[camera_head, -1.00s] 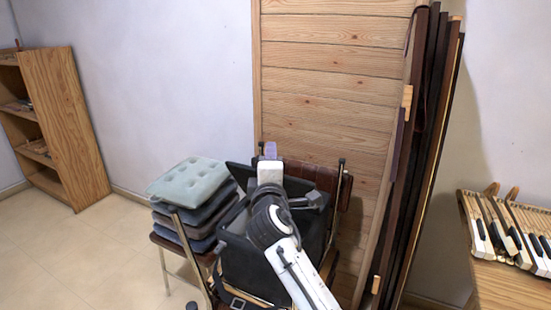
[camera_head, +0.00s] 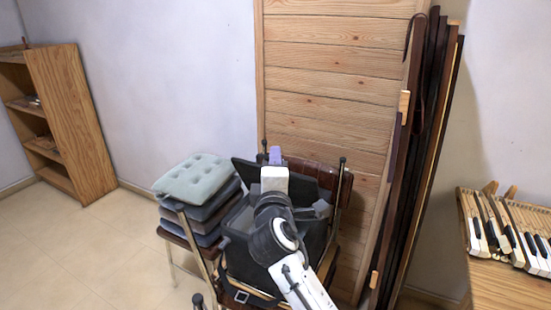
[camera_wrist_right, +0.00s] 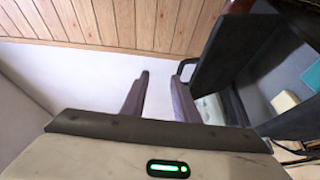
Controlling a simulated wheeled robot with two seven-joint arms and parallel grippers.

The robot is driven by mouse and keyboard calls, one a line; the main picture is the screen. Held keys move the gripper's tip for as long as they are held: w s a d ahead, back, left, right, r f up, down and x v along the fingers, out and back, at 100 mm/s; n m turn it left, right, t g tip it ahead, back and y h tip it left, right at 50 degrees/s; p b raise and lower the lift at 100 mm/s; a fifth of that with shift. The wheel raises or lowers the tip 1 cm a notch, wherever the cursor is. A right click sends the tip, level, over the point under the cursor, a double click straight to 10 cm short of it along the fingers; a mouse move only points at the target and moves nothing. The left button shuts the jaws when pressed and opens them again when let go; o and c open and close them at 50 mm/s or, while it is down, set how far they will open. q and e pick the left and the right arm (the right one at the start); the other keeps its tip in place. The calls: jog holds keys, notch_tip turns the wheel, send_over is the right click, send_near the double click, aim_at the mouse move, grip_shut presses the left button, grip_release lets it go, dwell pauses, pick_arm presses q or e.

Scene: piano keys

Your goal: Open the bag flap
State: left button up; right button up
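A black bag (camera_head: 237,228) sits on a chair, partly covered by my right arm. A dark panel that looks like its flap (camera_head: 246,173) stands raised at the bag's back, behind my arm. My right gripper (camera_head: 275,155) is over the back of the bag, near the raised panel. In the right wrist view its two fingers (camera_wrist_right: 159,84) are apart with nothing between them. The dark bag (camera_wrist_right: 232,58) is right of the fingers there, with a handle loop at its edge and a pale box (camera_wrist_right: 284,102) showing inside. My left gripper is out of view.
Several cushions (camera_head: 193,180) are stacked left of the bag. A wooden panel wall (camera_head: 330,75) stands close behind, with dark boards (camera_head: 425,150) leaning at its right. A keyboard on a table (camera_head: 510,285) is at the right. The floor at left (camera_head: 90,260) is open.

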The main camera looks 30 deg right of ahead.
jog(key=s+a+r+p, duration=0.1)
jog(key=s+a+r, duration=0.1)
jog(key=s, duration=0.3)
jog(key=shift+a+r, duration=0.25)
jog(key=shift+a, duration=0.1)
jog(key=shift+d, duration=0.1)
dwell(0.5)
